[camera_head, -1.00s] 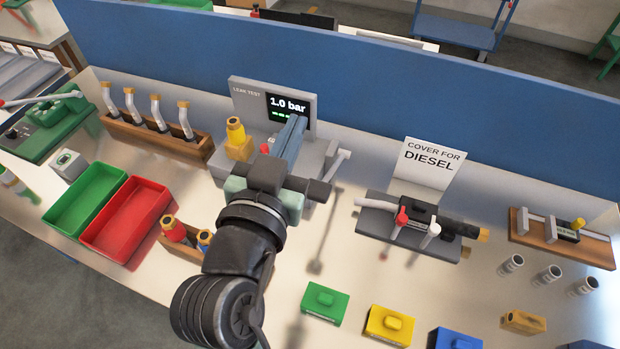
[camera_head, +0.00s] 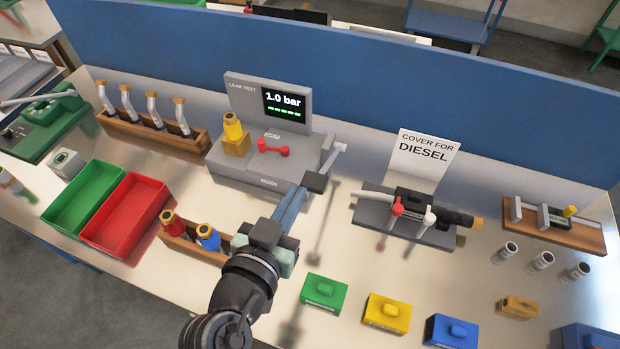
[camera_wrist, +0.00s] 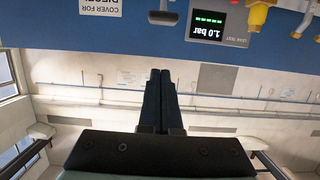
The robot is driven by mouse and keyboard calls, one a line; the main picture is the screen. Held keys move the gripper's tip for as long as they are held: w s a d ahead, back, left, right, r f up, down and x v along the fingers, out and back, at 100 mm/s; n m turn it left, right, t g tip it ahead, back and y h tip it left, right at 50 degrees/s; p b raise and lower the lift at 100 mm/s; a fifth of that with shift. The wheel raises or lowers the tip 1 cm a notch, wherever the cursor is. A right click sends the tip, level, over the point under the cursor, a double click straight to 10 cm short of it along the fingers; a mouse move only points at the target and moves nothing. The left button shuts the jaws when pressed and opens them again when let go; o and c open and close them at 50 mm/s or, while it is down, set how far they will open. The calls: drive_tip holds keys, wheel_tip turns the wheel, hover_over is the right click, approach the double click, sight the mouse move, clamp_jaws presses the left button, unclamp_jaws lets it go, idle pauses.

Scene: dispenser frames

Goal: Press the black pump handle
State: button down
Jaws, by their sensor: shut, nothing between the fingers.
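The black pump handle (camera_head: 315,182) sits at the near end of a grey lever on the right side of the grey leak tester (camera_head: 230,165). In the wrist view the handle (camera_wrist: 163,17) shows dark, beyond my fingertips. My gripper (camera_head: 303,190) is shut and empty. Its blue-grey fingers point at the handle and overlap its lower left edge in the head view; I cannot tell whether they touch it. In the wrist view the fingertips (camera_wrist: 160,71) look apart from the handle. The tester's screen (camera_head: 284,104) reads 1.0 bar with green bars.
A red lever (camera_head: 273,147) and a yellow fitting (camera_head: 233,127) sit on the tester. A rack with red and blue fittings (camera_head: 208,236) stands left of my gripper. A clamp fixture (camera_head: 375,213) is on the right. Green (camera_head: 323,292) and yellow (camera_head: 388,313) blocks lie in front.

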drive_tip(key=w+d+f+p, duration=0.2)
drive_tip(key=w+f, duration=0.4)
drive_tip(key=w, duration=0.1)
drive_tip(key=shift+w+d+p, duration=0.15)
drive_tip(key=shift+d+p, duration=0.05)
drive_tip(key=shift+p, duration=0.2)
